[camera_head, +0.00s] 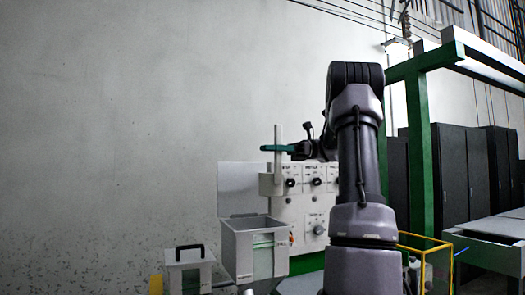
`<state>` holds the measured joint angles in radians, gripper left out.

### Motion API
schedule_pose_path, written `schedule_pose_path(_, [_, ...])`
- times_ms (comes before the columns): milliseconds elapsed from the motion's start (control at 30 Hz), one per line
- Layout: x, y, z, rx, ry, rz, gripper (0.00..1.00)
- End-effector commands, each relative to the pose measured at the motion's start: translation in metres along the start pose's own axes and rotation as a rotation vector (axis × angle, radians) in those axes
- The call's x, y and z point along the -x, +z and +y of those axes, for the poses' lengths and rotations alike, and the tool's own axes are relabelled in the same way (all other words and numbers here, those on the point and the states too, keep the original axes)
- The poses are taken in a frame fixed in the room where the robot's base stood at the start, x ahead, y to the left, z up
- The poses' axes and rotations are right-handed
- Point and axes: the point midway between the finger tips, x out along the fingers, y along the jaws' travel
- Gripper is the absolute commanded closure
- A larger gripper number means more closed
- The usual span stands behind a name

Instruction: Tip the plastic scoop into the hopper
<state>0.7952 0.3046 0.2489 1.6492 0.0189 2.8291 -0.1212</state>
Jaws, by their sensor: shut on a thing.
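My gripper (308,149) is in front of the upper part of a white machine, left of my upright arm. It is shut on a slim dark green piece (276,148), which I take to be the plastic scoop. The piece points left and looks about level; its bowl and any contents cannot be made out. A grey open-topped bin (240,249), which looks like the hopper, stands below and to the left of my gripper. The scoop is well above the bin's rim and apart from it. The bin's inside is mostly hidden.
The white machine (312,212) with knobs stands behind the bin. A pale upright post (278,133) shows beside the green piece. A small box with a black handle (189,251) is at lower left. A yellow-framed cage (437,262) and green frame (418,155) are right.

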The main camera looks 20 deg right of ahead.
Motion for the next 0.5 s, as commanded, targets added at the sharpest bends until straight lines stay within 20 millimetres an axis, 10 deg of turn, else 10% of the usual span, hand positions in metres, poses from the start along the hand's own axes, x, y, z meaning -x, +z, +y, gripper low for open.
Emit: schedule_pose_path(500, [0.002,-0.028,0.003,-0.002,0.005,-0.001,1.0])
